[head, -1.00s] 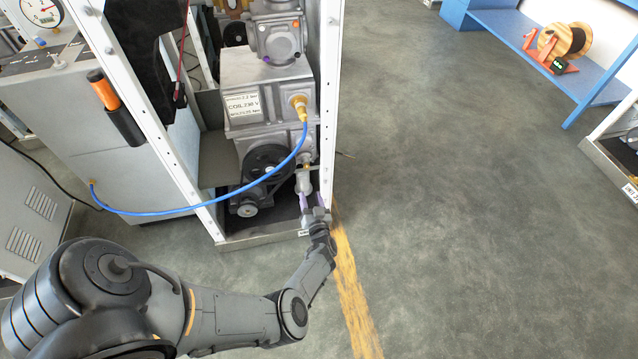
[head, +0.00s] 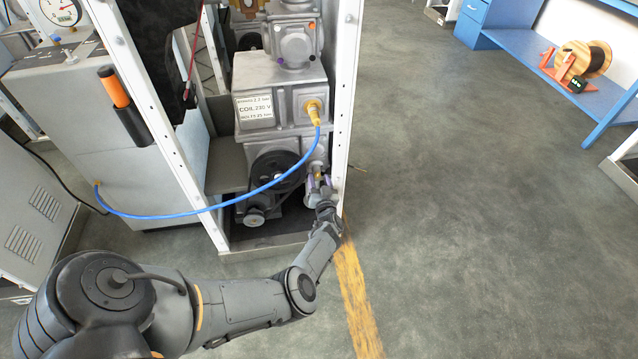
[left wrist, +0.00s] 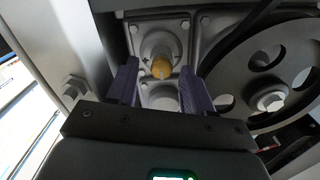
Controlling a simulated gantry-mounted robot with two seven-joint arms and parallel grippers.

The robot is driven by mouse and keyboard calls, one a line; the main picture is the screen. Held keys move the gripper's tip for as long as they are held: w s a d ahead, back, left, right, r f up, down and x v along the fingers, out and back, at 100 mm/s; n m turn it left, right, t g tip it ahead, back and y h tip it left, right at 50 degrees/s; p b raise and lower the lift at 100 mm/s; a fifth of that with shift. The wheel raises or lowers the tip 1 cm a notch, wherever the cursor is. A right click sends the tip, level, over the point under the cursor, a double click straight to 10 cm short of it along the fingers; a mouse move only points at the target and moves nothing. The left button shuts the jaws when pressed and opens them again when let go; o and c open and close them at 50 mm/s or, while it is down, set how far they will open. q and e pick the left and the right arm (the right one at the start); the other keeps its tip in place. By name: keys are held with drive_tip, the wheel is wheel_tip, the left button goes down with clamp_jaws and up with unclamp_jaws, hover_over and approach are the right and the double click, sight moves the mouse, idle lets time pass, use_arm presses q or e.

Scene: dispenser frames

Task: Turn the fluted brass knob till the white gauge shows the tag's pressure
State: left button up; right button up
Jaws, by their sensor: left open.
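The brass knob (left wrist: 161,68) shows in the left wrist view on a grey metal housing, between my gripper's two fingers and beyond them. In the head view it is small and partly hidden by my gripper. My left gripper (head: 321,185) is open at the lower right of the machine, its purple fingers (left wrist: 128,82) on either side of the knob; I cannot tell if they touch it. The white gauge (head: 60,11) is at the top left on a grey cabinet. The tag (head: 255,111) is a white label on the machine; its pressure line is small, seemingly 2.2 bar. My right gripper is not in view.
A blue hose (head: 230,204) runs from the machine's brass fitting to the grey cabinet (head: 140,175). White frame posts (head: 345,100) flank the machine. A black pulley wheel (left wrist: 265,90) is close beside my left gripper. Open floor lies to the right.

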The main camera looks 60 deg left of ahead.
use_arm(q)
drive_tip(key=shift+a, duration=0.25)
drive_tip(key=shift+c, duration=0.3)
clamp_jaws()
drive_tip(key=shift+n, duration=0.5)
drive_tip(key=n, duration=0.4)
drive_tip(key=shift+n+b, duration=0.3)
drive_tip(key=n, duration=0.4)
drive_tip(key=shift+n+b, duration=0.3)
drive_tip(key=shift+n, duration=0.8)
